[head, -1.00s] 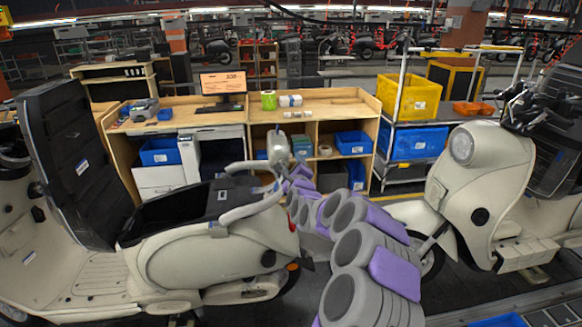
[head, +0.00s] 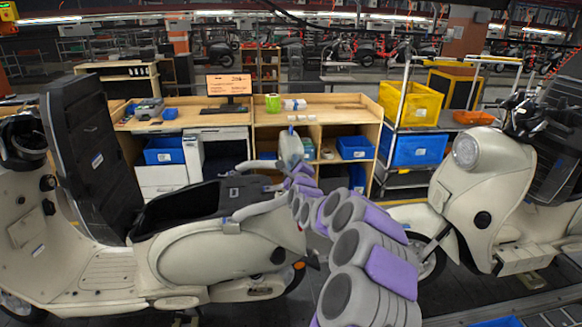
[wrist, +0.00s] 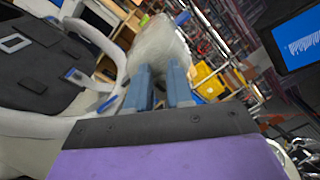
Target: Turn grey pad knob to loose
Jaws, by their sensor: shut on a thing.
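My gripper (wrist: 160,88) has its two blue-grey fingers up against a pale grey rounded pad (wrist: 160,45) in the wrist view. The pad stands at their tips, and the fingers are shut on it. In the head view the pad (head: 290,146) shows at the far end of my arm, above the rear of a cream scooter (head: 220,255). It is beside the scooter's pale grab rail (head: 262,208). I cannot make out a separate knob; fingers and distance hide the detail.
The scooter's black seat lid (head: 92,160) stands raised over an open seat bay. Another cream scooter (head: 480,190) stands at the right. A wooden bench (head: 345,110) with blue bins lies behind. A yellow bin (head: 410,100) sits on a cart.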

